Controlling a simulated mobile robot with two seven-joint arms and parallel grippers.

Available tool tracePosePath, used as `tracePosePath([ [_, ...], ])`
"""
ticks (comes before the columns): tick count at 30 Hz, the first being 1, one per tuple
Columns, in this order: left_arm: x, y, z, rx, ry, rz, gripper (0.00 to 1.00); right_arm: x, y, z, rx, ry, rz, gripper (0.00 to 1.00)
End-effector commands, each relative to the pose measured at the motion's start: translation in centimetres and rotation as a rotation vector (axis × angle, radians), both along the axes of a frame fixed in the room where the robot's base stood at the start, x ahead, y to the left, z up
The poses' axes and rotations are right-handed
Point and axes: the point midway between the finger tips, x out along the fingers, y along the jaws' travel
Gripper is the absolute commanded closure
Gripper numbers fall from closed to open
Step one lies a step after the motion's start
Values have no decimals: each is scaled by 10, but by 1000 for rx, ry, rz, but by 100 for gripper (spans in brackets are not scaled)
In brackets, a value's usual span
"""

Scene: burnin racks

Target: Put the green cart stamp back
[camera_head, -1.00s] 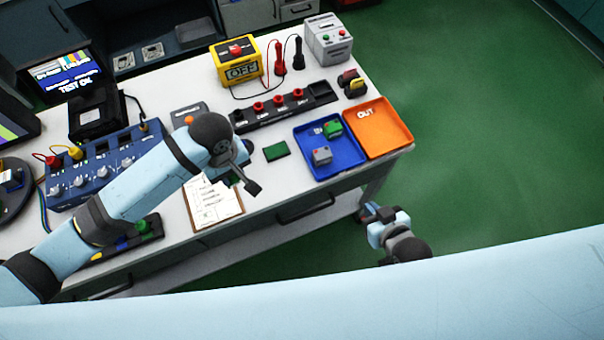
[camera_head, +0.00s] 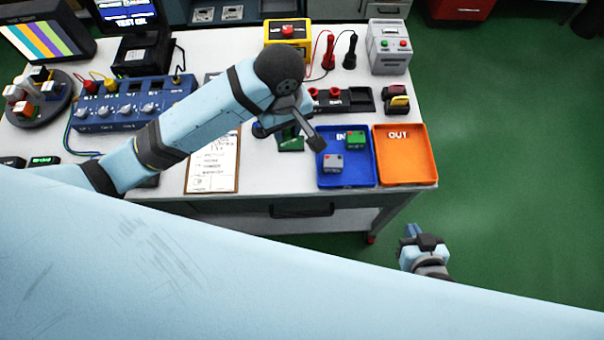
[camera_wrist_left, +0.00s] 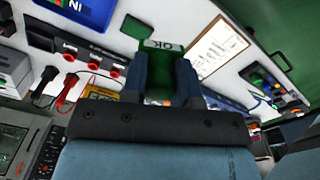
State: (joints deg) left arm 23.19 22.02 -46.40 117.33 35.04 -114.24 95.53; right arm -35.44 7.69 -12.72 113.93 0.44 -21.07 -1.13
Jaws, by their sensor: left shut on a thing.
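My left gripper (camera_head: 300,125) is over the bench, between the clipboard and the blue IN tray. In the left wrist view its fingers (camera_wrist_left: 162,84) are shut on a green block, the green stamp (camera_wrist_left: 163,60). A pale "OK" label shows at its far end. In the head view the gripper and wrist hide most of what is held. A green patch (camera_head: 291,143) shows just below the wrist; I cannot tell whether it is the stamp or a pad on the bench. My right gripper (camera_head: 412,236) hangs beyond the bench's front edge, over the floor; its jaws are too small to read.
The blue IN tray (camera_head: 329,181) holds a green and a grey block, with the orange OUT tray (camera_head: 432,170) beside it. A clipboard (camera_head: 213,165) lies to the left. A rack of coloured items (camera_wrist_left: 272,88) shows in the wrist view. A yellow meter (camera_head: 273,32) stands behind.

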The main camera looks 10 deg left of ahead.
Motion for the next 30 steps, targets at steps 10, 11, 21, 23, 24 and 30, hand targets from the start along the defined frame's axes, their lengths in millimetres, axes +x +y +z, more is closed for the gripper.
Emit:
tracePosePath([
  [10, -1, 2, -54, 5, 4, 7, 88, 0, 2, 1, 3, -1, 3, 100],
  [11, -2, 2, -62, 6, 4, 7, 88, 0, 2, 1, 3, -1, 3, 100],
  [21, -1, 2, -144, 4, 0, 7, 88, -1, 2, 1, 1, 1, 3, 100],
  [23, -1, 1, -152, 1, 0, 7, 88, -1, 2, 1, 1, 1, 2, 100],
  [24, -1, 1, -156, 2, 0, 6, 88, -1, 1, 1, 1, 2, 2, 100],
  [30, -1, 1, -169, 2, 0, 6, 88, -1, 1, 1, 0, 2, 2, 100],
])
